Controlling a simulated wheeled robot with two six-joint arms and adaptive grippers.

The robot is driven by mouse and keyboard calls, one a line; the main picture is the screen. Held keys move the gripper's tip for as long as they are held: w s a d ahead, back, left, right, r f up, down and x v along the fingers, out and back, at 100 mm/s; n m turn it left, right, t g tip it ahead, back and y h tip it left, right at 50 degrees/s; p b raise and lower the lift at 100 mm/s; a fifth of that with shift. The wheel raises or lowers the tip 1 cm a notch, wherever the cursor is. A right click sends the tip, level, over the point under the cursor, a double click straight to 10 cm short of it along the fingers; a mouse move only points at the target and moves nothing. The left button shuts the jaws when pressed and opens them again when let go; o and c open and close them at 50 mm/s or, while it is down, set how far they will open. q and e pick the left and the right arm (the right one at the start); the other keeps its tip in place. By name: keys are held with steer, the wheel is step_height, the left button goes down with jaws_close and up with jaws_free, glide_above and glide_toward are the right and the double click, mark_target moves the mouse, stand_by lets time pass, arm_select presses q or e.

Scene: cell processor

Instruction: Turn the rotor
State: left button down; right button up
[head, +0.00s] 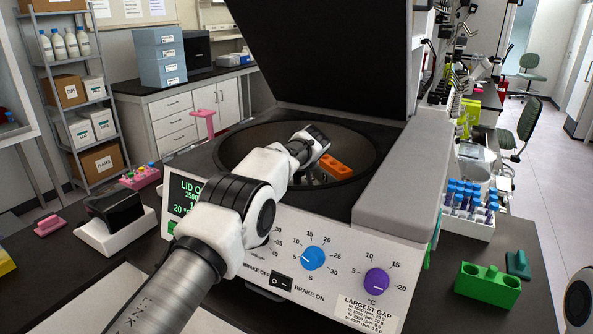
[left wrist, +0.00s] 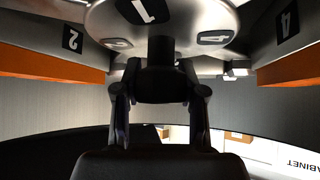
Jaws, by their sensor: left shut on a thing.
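The centrifuge (head: 400,300) stands on the bench with its dark lid (head: 330,60) raised. My left arm reaches over its front into the round bowl (head: 235,150). In the left wrist view, the silver rotor (left wrist: 195,18) fills the top, with number plates 1, 2 and 4. Orange buckets show on it at left (left wrist: 50,68) and right (left wrist: 285,72); one orange bucket (head: 337,167) shows in the head view. My left gripper (left wrist: 160,58) is shut on the rotor near plate 1; its exact contact is partly hidden by its dark fingers.
The front panel has a blue knob (head: 313,258), a purple knob (head: 376,282) and a brake switch (head: 281,283). A rack of blue-capped tubes (head: 468,222) and a green block (head: 487,285) stand to the right. A black-and-white device (head: 117,220) stands to the left.

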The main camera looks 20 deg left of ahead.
arm_select(q)
steer(key=shift+f, duration=0.15)
stand_by(0.4)
steer(key=c, duration=0.6)
jaws_free()
steer(key=shift+c, duration=0.2)
steer(key=shift+w+a+f, duration=0.15)
steer(key=shift+v, duration=0.85)
steer(key=v, duration=0.6)
steer(key=shift+w+f, duration=0.1)
